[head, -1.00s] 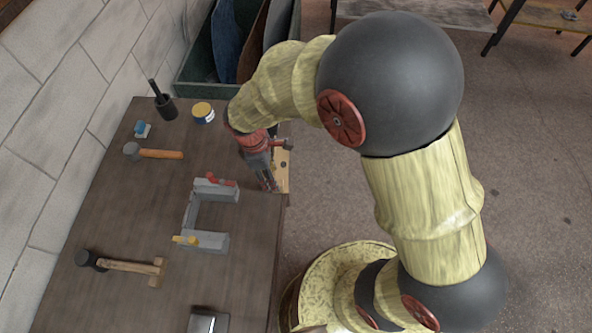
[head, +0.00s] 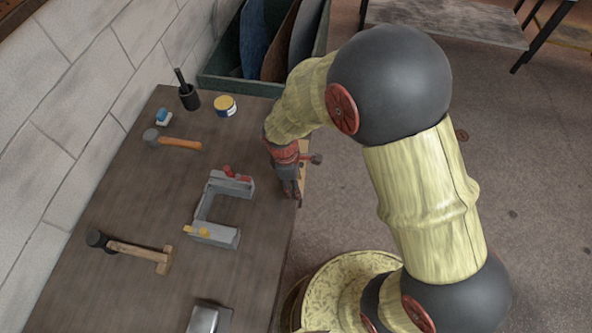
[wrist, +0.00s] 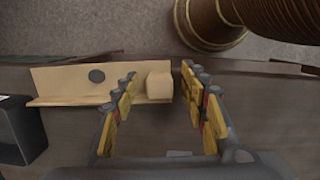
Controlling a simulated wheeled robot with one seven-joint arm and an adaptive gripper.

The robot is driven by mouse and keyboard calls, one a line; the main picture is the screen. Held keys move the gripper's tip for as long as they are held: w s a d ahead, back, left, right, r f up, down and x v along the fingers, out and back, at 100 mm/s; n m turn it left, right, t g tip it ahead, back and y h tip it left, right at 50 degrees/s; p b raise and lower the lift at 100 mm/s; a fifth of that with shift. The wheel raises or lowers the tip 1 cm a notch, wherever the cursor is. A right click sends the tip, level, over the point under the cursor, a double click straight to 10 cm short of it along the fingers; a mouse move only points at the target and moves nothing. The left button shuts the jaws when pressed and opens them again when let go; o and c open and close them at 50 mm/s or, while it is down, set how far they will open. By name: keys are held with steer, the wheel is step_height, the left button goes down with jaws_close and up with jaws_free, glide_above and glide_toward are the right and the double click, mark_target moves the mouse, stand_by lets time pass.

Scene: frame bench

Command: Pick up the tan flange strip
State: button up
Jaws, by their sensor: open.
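The tan flange strip (wrist: 70,78) lies along the bench edge in the wrist view. It is an angled piece with a dark round hole in its face and a small pale block (wrist: 159,86) at its right end. In the head view only a sliver of the strip (head: 304,172) shows beside my wrist. My gripper (wrist: 162,80) is open, its yellow-padded fingers on either side of the block end. The block shows between the fingertips; I cannot tell whether either finger touches it. In the head view my gripper (head: 296,198) points down at the bench's right edge.
A grey U-shaped frame (head: 203,208) with red and yellow clamps stands left of my gripper. Two hammers (head: 180,144) (head: 135,250), a yellow-lidded tin (head: 225,105) and a black cup (head: 189,99) are on the bench. A dark box (wrist: 18,130) is at left in the wrist view.

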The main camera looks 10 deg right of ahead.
steer(key=shift+c, duration=1)
jaws_close()
